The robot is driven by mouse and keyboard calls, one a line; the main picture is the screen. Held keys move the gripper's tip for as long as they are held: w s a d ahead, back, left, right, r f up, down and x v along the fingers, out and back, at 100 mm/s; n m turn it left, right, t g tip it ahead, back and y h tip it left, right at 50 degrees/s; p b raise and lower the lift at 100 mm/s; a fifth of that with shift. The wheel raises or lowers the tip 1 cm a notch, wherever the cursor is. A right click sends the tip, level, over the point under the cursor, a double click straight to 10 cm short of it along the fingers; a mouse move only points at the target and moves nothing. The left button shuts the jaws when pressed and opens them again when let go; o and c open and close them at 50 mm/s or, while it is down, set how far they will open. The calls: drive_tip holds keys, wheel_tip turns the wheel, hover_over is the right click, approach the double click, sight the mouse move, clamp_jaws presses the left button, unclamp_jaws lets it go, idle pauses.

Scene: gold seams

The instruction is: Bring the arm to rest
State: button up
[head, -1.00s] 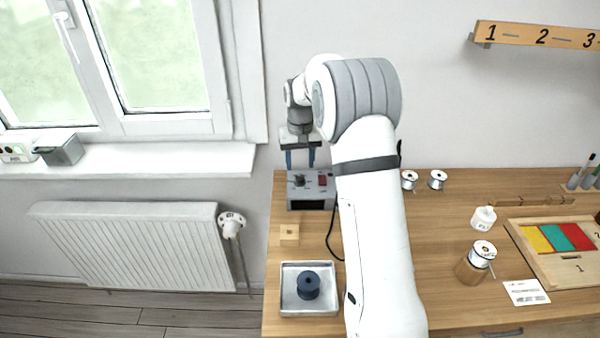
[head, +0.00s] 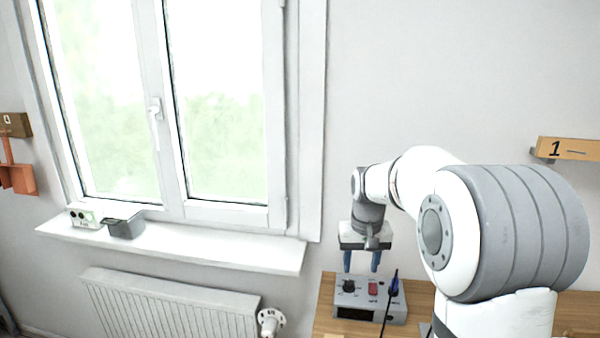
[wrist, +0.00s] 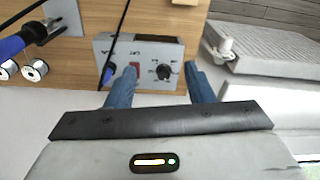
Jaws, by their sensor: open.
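My gripper (head: 361,262) hangs from my arm at the back left of the workbench, pointing down, with its two blue fingers apart and nothing between them. A grey control box (head: 370,301) with a black knob and a red switch stands on the bench just below the fingertips in the head view. In the wrist view my gripper (wrist: 158,88) shows both fingers spread in front of the control box (wrist: 140,55). I cannot tell the exact gap between the fingertips and the box. My large white and grey arm hides much of the bench.
A blue-handled tool (wrist: 12,46) in a stand and wire spools (wrist: 35,70) sit beside the box. The wooden bench (head: 325,318) ends at its left edge. A radiator (head: 165,308) and a windowsill (head: 180,247) lie left. A numbered shelf (head: 570,151) is at right.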

drive_tip(key=s+t, duration=0.2)
drive_tip(key=s, duration=2.3)
drive_tip(key=shift+s+a, duration=0.2)
drive_tip(key=shift+s, duration=0.2)
